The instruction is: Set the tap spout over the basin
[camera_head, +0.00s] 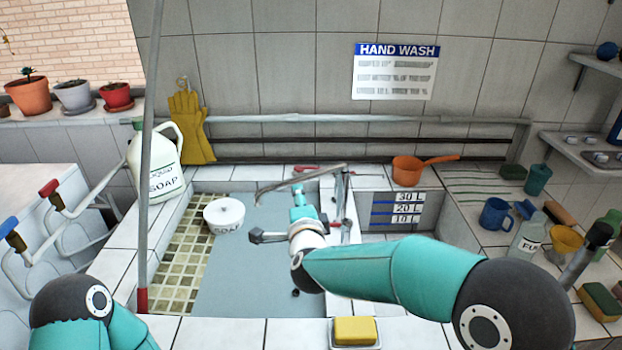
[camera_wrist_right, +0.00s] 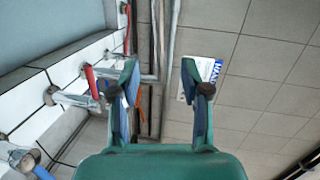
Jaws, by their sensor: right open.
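The grey tap spout (camera_head: 305,178) runs from the tap body (camera_head: 340,205) on the divider leftward, with its tip above the large left basin (camera_head: 240,275). The smaller right basin (camera_head: 378,228) has litre marks on its wall. My right gripper (camera_head: 298,188) is above the left basin, pointing at the back wall, close to the spout; whether they touch I cannot tell. In the right wrist view my right gripper (camera_wrist_right: 160,80) has its fingers wide apart, with no object clearly between them. Of my left arm only a link shows at lower left; its gripper is out of view.
A white soap bowl (camera_head: 224,215) sits at the left basin. A soap jug (camera_head: 155,160) and a tall thin pole (camera_head: 148,150) stand left. An orange pan (camera_head: 408,170) is behind the right basin. A yellow sponge (camera_head: 355,331) lies in front; mugs and bottles crowd the right counter.

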